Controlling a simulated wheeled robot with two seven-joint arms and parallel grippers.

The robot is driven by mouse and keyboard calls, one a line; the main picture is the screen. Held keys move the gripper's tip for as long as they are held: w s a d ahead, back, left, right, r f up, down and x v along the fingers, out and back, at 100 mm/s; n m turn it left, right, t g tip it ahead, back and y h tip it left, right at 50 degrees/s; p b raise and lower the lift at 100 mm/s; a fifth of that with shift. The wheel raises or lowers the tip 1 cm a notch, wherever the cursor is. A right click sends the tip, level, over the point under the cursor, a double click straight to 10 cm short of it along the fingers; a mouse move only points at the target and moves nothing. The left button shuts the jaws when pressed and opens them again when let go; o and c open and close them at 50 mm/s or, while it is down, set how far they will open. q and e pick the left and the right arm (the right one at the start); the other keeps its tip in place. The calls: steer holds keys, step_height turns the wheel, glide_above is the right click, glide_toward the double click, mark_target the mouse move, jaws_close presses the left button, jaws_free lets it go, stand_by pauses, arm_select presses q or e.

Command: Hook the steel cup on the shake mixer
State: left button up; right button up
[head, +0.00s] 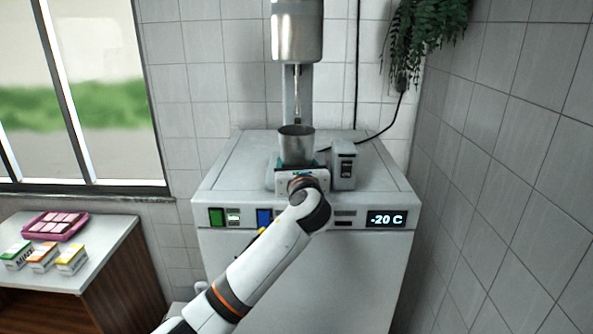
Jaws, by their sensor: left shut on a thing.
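The steel cup (296,148) is upright above the white freezer's top, in the middle of the head view. My left gripper (301,172) is shut on the cup from the front; its fingers are mostly hidden behind the gripper body and wrist. The shake mixer (297,32) stands behind, its steel head above the cup and its thin spindle pointing down toward the cup's mouth. The cup's lower part is hidden by my gripper, so I cannot tell whether it touches the mixer's base. My right gripper is not in view.
A small grey box with a dark panel (343,165) stands close to the right of my gripper. The white freezer (385,190) shows -20 C. A side counter (105,252) at left holds a pink tray (55,227) and small cartons. A plant hangs at upper right.

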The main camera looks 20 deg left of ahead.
mark_target(297, 116)
arm_select(q)
steer(key=shift+w+d+x, duration=0.1)
steer(key=shift+d+x, duration=0.05)
steer(key=shift+x, duration=0.9)
steer(key=shift+w+d+x, duration=0.1)
steer(key=shift+d+x, duration=0.05)
steer(key=shift+x, duration=0.85)
steer(key=shift+d+x, duration=0.15)
steer(key=shift+x, duration=0.9)
steer(key=shift+s+r, duration=0.1)
steer(key=shift+s, duration=0.05)
steer(key=shift+r, duration=0.1)
steer(key=shift+r, duration=1.4)
steer(key=shift+r, duration=0.1)
steer(key=shift+w+r, duration=0.25)
steer(key=shift+r, duration=0.9)
steer(key=shift+w+a+r+g, duration=0.1)
steer(key=shift+w+r+g, duration=0.15)
steer(key=shift+r, duration=0.65)
steer(key=shift+w+a+r+g, duration=0.15)
steer(key=shift+r+g, duration=0.1)
steer(key=shift+r, duration=0.65)
steer(key=shift+d, duration=0.1)
